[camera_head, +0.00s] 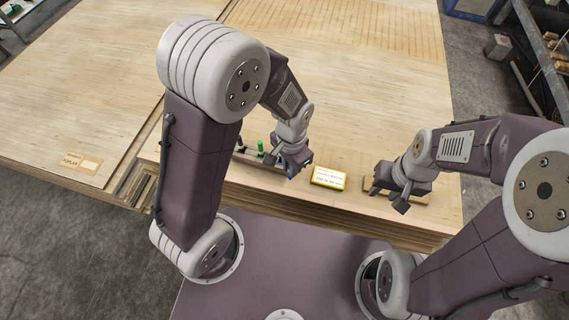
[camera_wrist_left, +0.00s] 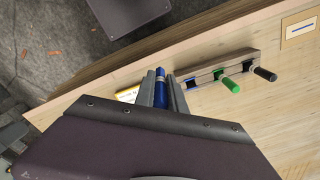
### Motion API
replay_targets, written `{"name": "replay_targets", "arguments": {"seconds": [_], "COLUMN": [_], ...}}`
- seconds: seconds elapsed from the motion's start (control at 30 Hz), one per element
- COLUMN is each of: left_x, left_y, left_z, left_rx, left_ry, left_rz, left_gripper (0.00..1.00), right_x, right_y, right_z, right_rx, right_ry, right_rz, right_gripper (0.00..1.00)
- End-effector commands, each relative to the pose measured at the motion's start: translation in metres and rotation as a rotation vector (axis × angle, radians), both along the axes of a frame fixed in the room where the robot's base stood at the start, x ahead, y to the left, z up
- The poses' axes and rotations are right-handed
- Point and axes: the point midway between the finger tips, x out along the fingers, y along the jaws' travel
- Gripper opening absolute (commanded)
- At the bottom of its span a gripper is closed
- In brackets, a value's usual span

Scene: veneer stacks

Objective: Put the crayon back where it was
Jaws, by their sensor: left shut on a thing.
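A blue crayon (camera_wrist_left: 161,92) is between the closed fingers of my left gripper (camera_wrist_left: 161,100). In the head view my left gripper (camera_head: 294,168) is beside the right end of a low wooden rack (camera_head: 252,160). The rack (camera_wrist_left: 226,64) also shows in the left wrist view, with a green crayon (camera_wrist_left: 231,86) and a black crayon (camera_wrist_left: 265,74) standing in it.
A yellow-edged card (camera_head: 328,178) lies between my two grippers. The wooden board (camera_head: 422,198) lies under my right gripper. The veneer stack's front edge (camera_head: 350,217) is close to my base. The veneer top (camera_head: 370,110) behind the grippers is mostly clear.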

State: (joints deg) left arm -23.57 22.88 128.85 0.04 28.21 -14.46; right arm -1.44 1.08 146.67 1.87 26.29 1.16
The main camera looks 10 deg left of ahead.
Motion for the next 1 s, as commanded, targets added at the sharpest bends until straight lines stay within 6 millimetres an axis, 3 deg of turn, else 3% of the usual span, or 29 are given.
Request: {"name": "replay_targets", "arguments": {"seconds": [0.2, 0.4, 0.67, 0.9, 1.0], "left_x": [0.053, 0.085, 0.091, 0.09, 0.09], "left_y": [0.031, 0.046, 0.05, 0.05, 0.05], "left_z": [-0.04, -0.059, -0.064, -0.101, -0.103], "left_rx": [0.001, 0.0, 0.0, 0.0, 0.0], "left_ry": [0.003, 0.0, 0.0, 0.004, 0.0], "left_rz": [0.007, 0.003, 0.0, 0.0, 0.0], "left_gripper": [0.0, 0.0, 0.0, 0.0, 0.0], "right_x": [0.0, 0.0, 0.0, 0.0, 0.0], "right_y": [0.0, 0.0, 0.0, 0.0, 0.0], "right_z": [-0.007, -0.009, -0.009, -0.016, -0.015], "right_rx": [0.0, 0.0, 0.0, 0.0, 0.0], "right_ry": [0.0, 0.0, 0.0, 0.0, 0.0], "right_rz": [0.0, 0.0, 0.0, 0.0, 0.0], "right_gripper": [0.36, 0.36, 0.36, 0.36, 0.36]}}
